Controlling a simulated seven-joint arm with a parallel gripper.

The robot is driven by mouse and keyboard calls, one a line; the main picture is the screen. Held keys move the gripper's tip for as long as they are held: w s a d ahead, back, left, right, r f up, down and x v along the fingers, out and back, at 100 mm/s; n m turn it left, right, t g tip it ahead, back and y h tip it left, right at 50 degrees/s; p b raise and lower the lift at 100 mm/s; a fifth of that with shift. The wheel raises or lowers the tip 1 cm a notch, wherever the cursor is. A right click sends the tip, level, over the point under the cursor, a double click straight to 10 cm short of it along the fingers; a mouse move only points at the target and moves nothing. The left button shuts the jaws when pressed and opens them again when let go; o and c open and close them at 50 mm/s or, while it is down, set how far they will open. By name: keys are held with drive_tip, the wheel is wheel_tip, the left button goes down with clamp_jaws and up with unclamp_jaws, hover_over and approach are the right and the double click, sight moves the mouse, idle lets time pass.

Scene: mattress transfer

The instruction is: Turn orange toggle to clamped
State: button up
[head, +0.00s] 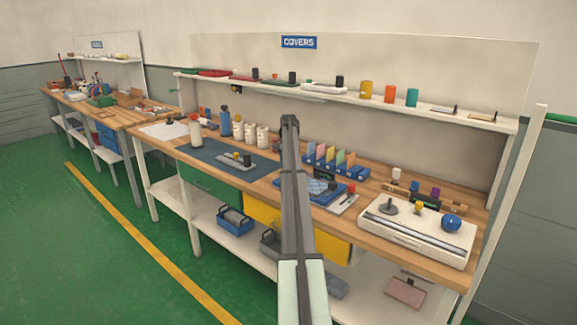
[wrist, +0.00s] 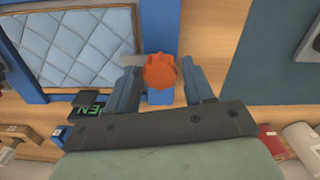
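The orange toggle (wrist: 160,72) shows in the wrist view as a round, ridged knob above a small blue block (wrist: 160,97). A short grey piece (wrist: 132,61) sticks out to its left. My gripper (wrist: 162,82) is open, with one finger on each side of the toggle. A blue frame (wrist: 63,97) with a light-blue quilted mattress (wrist: 85,45) lies left of the toggle. A dark display (wrist: 88,106) with green letters, partly cut off, ends in "EN". In the head view my arm hides the toggle.
The wooden workbench (head: 385,240) carries a dark blue mat (head: 205,150) left of my arm and a white tray (head: 375,223) at right. Upright coloured cards (head: 340,157) stand behind the blue frame (head: 318,188). A shelf (head: 430,111) runs above the bench.

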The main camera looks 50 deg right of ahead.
drive_tip(key=shift+o, duration=0.5)
wheel_tip(320, 180, up, 14)
idle(0.4)
drive_tip(key=shift+f, duration=0.15)
idle(0.3)
